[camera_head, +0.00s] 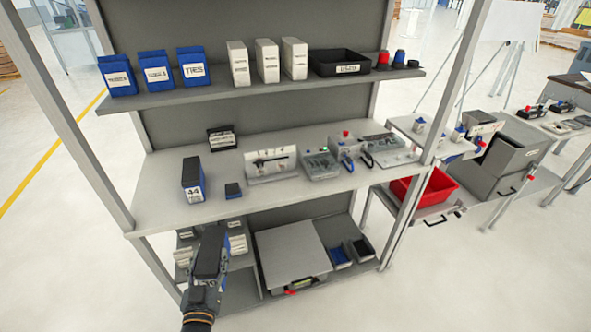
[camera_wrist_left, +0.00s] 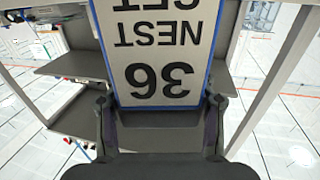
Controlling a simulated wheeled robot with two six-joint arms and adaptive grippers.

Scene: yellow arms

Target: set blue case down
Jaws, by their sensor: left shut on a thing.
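My left gripper (camera_head: 204,282) is low at the front left of the shelf unit in the head view. It is shut on a blue case (camera_wrist_left: 165,50), whose white label with a blue edge reads "36 NEST SET" upside down in the left wrist view. In the head view the held case (camera_head: 211,250) shows as a dark upright shape below the front edge of the middle shelf (camera_head: 285,193). It overlaps the lower shelves in the picture, and I cannot tell whether it touches anything. My right gripper is not in view.
Blue cases (camera_head: 156,72), white binders (camera_head: 267,60) and a black tray (camera_head: 338,62) fill the top shelf. A grey box (camera_head: 292,255) is below.

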